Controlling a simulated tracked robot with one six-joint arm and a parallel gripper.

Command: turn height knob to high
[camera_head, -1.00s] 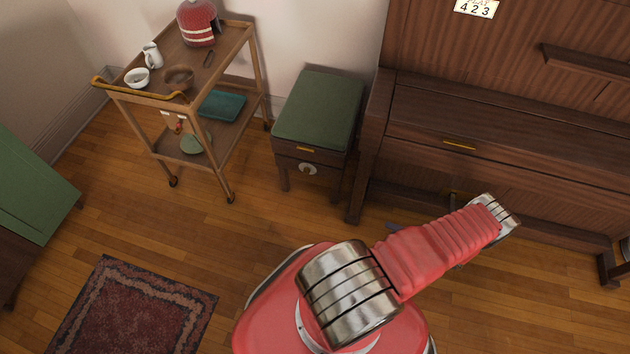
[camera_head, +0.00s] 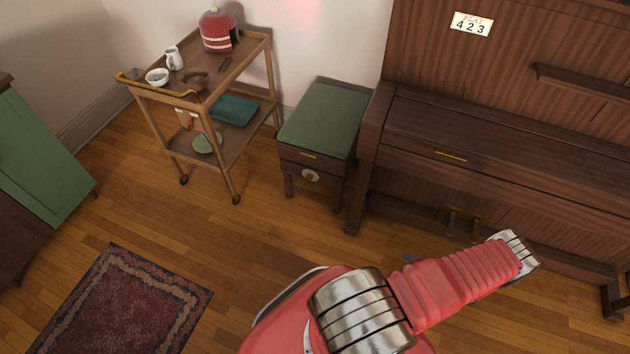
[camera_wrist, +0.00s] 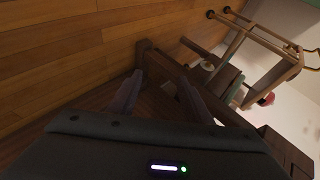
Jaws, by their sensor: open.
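A round pale knob (camera_head: 310,175) sits on the front of the stool (camera_head: 322,120), below a brass handle. The stool has a green cushioned top and stands between the trolley and the piano. The wrist view shows the stool tilted (camera_wrist: 228,78), with the pale knob (camera_wrist: 207,65) small at its left side. Which setting the knob is at is too small to read. My gripper (camera_wrist: 160,77) is open and empty, its two dark fingers apart and well short of the knob. The head view shows my red arm reaching right, with the fingers hidden.
A wooden trolley (camera_head: 235,176) with crockery stands left of the stool. A dark piano (camera_head: 480,135) stands close on the right, its pedals low in front. A green cabinet (camera_head: 45,160) and a patterned rug (camera_head: 125,305) lie left. Floor before the stool (camera_head: 270,225) is clear.

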